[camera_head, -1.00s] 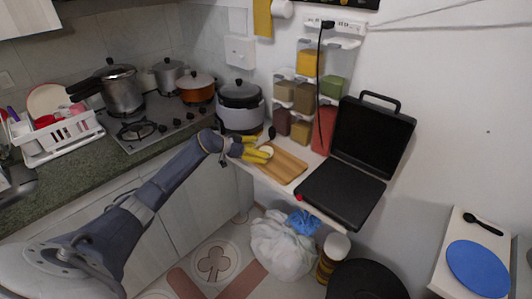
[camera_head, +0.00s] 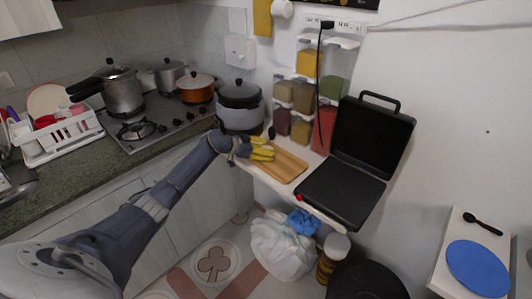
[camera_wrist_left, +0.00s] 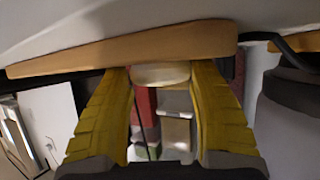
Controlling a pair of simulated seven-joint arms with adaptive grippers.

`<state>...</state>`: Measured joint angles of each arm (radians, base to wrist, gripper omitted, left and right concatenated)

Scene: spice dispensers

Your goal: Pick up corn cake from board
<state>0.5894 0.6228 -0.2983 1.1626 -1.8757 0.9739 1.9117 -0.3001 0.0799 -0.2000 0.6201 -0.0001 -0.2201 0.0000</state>
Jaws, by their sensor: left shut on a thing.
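The corn cake (camera_wrist_left: 160,74) is a pale, flat round piece, seen edge-on between my fingertips in the left wrist view. My left gripper (camera_head: 262,153) has yellow fingers and is at the left end of the wooden board. In the left wrist view the gripper (camera_wrist_left: 161,78) is shut on the cake, one finger on each side. The wooden board (camera_head: 286,166) lies on the white shelf, and its edge (camera_wrist_left: 120,48) shows close to the cake in the wrist view. I cannot tell whether the cake still touches the board. In the head view my fingers largely hide the cake.
An open black grill (camera_head: 341,190) stands right of the board. Spice dispensers (camera_head: 303,95) hang on the wall behind, with a black cable in front. A rice cooker (camera_head: 240,108) stands left of the board. A white bag (camera_head: 283,246) is on the floor below.

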